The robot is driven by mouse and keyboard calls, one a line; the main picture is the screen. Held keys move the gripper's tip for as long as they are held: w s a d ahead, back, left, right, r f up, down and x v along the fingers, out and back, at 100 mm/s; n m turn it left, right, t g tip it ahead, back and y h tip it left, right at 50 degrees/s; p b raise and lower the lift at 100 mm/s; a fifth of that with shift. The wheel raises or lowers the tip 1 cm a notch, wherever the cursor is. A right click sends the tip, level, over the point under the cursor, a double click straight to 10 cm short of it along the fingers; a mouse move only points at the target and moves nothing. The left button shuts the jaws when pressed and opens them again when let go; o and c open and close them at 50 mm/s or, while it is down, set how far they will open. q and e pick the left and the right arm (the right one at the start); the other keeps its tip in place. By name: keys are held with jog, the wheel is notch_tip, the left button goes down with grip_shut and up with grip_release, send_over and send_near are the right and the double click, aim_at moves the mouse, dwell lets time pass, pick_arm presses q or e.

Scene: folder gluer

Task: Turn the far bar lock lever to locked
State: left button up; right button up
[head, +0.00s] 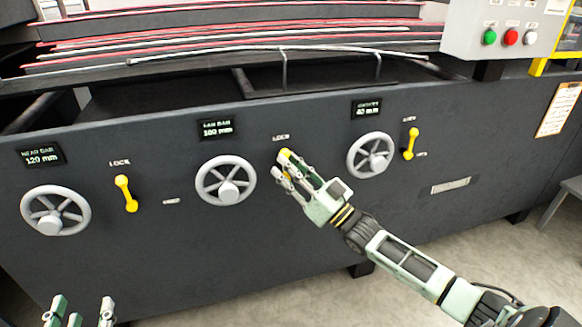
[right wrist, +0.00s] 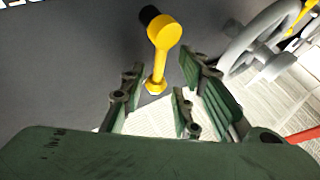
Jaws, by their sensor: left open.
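The far bar lock lever (head: 286,154) is yellow, under a LOCK label, right of the far bar handwheel (head: 226,181). My right gripper's fingers hide most of it in the head view. In the right wrist view the lever (right wrist: 160,55) shows whole, its thick end at a dark boss and its thin end pointing down toward the gripper. My right gripper (head: 287,180) is open, and its fingers (right wrist: 160,88) stand on both sides of the thin end; I cannot tell whether they touch it. My left gripper (head: 80,312) is open and empty at the bottom left.
Another yellow lever (head: 126,193) and the near bar handwheel (head: 56,210) are at left. A third handwheel (head: 370,155) and lever (head: 410,143) are close on the right. A button box (head: 505,30) is at upper right. The floor in front is clear.

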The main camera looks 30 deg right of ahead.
jog(key=shift+s, duration=0.1)
jog(key=v, duration=1.2)
jog(key=shift+f, duration=0.1)
